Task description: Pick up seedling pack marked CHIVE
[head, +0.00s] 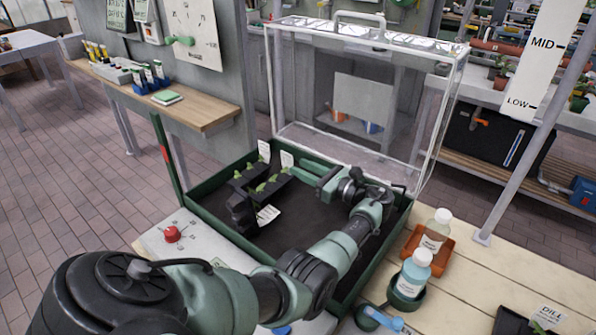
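Black seedling packs (262,190) with small green sprouts and white labels stand in the dark tray with a green rim (208,186). A dark block (240,212) and a tilted white label (267,214) are just in front of them. The label writing is too small to read, so I cannot tell which is CHIVE. My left gripper (301,170) is over the tray, to the right of the packs, pointing left at them. Its two green fingers look apart, with nothing visible between them. My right gripper is not in view.
A clear cover (440,130) stands raised behind the tray. Bottles (414,270) in holders stand at the right. A pack with a label reading DILL (549,316) is at the lower right. A red button (172,234) is at the left. The tray's middle is bare.

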